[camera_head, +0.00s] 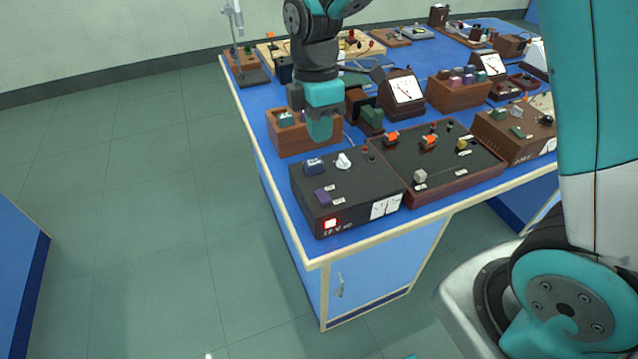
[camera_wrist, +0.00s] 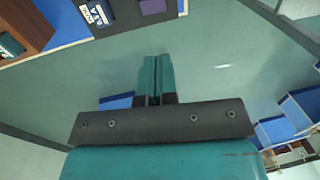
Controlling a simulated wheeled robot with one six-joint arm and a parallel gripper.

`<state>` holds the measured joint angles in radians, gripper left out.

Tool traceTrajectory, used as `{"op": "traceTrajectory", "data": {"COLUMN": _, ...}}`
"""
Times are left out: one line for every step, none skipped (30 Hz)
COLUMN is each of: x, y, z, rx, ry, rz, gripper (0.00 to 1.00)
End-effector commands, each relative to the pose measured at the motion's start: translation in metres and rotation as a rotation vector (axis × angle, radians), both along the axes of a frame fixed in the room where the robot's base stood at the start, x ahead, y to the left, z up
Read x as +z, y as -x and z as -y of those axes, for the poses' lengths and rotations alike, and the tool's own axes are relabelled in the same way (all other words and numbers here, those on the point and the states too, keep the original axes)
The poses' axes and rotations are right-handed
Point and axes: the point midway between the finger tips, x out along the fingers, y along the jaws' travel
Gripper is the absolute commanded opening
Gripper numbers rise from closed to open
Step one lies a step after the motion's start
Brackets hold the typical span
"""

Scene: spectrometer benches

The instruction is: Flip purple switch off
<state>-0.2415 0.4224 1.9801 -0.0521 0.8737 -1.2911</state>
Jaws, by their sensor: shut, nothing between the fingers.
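The purple switch (camera_head: 322,197) sits on the sloped top of a black power box (camera_head: 352,188) at the table's front left corner. It also shows at the top edge of the wrist view (camera_wrist: 152,6). A red lamp (camera_head: 330,224) glows on the box below the switch. Whether the switch is tipped on or off is too small to tell. My gripper (camera_head: 320,138) is shut and empty. It points down above and behind the box, apart from the switch. In the wrist view the closed teal fingers (camera_wrist: 156,62) show against the floor, with the box beyond.
On the same box are a dark blue switch (camera_head: 314,165), a white knob (camera_head: 343,161) and a meter (camera_head: 386,207). A wooden box (camera_head: 290,142) stands beside my gripper. A dark switch board (camera_head: 440,165) adjoins on the right. Floor left of the blue table (camera_head: 262,125) is clear.

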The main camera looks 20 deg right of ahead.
Motion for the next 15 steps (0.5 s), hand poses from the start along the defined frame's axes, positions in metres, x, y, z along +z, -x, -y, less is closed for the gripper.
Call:
{"op": "traceTrajectory", "data": {"x": -0.001, "y": 0.0, "z": 0.0, "rx": 0.0, "ry": 0.0, "rz": -0.001, "gripper": 0.0}}
{"op": "traceTrajectory", "data": {"x": -0.003, "y": 0.001, "z": 0.0, "rx": 0.0, "ry": 0.0, "rz": -0.002, "gripper": 0.0}}
{"op": "traceTrajectory", "data": {"x": -0.005, "y": 0.001, "z": 0.0, "rx": 0.0, "ry": 0.001, "rz": -0.003, "gripper": 0.0}}
{"op": "traceTrajectory", "data": {"x": -0.008, "y": 0.002, "z": 0.0, "rx": 0.0, "ry": 0.001, "rz": -0.004, "gripper": 0.0}}
{"op": "traceTrajectory", "data": {"x": -0.012, "y": 0.002, "z": 0.0, "rx": 0.0, "ry": 0.001, "rz": -0.005, "gripper": 0.0}}
{"op": "traceTrajectory", "data": {"x": -0.017, "y": 0.003, "z": 0.0, "rx": 0.0, "ry": 0.002, "rz": -0.006, "gripper": 0.0}}
{"op": "traceTrajectory", "data": {"x": -0.022, "y": 0.004, "z": 0.0, "rx": 0.0, "ry": 0.002, "rz": -0.006, "gripper": 0.0}}
{"op": "traceTrajectory", "data": {"x": -0.027, "y": 0.005, "z": 0.0, "rx": 0.0, "ry": 0.002, "rz": -0.007, "gripper": 0.0}}
{"op": "traceTrajectory", "data": {"x": -0.035, "y": 0.006, "z": 0.0, "rx": 0.001, "ry": 0.002, "rz": -0.007, "gripper": 0.0}}
{"op": "traceTrajectory", "data": {"x": -0.042, "y": 0.007, "z": 0.0, "rx": 0.0, "ry": 0.002, "rz": -0.008, "gripper": 0.0}}
{"op": "traceTrajectory", "data": {"x": -0.048, "y": 0.008, "z": 0.0, "rx": 0.001, "ry": 0.002, "rz": -0.008, "gripper": 0.0}}
{"op": "traceTrajectory", "data": {"x": -0.057, "y": 0.01, "z": 0.0, "rx": 0.001, "ry": 0.002, "rz": -0.008, "gripper": 0.0}}
{"op": "traceTrajectory", "data": {"x": -0.063, "y": 0.01, "z": 0.0, "rx": 0.001, "ry": 0.002, "rz": -0.007, "gripper": 0.0}}
{"op": "traceTrajectory", "data": {"x": -0.07, "y": 0.011, "z": 0.0, "rx": 0.001, "ry": 0.002, "rz": -0.008, "gripper": 0.0}}
{"op": "traceTrajectory", "data": {"x": -0.078, "y": 0.013, "z": 0.0, "rx": 0.001, "ry": 0.002, "rz": -0.008, "gripper": 0.0}}
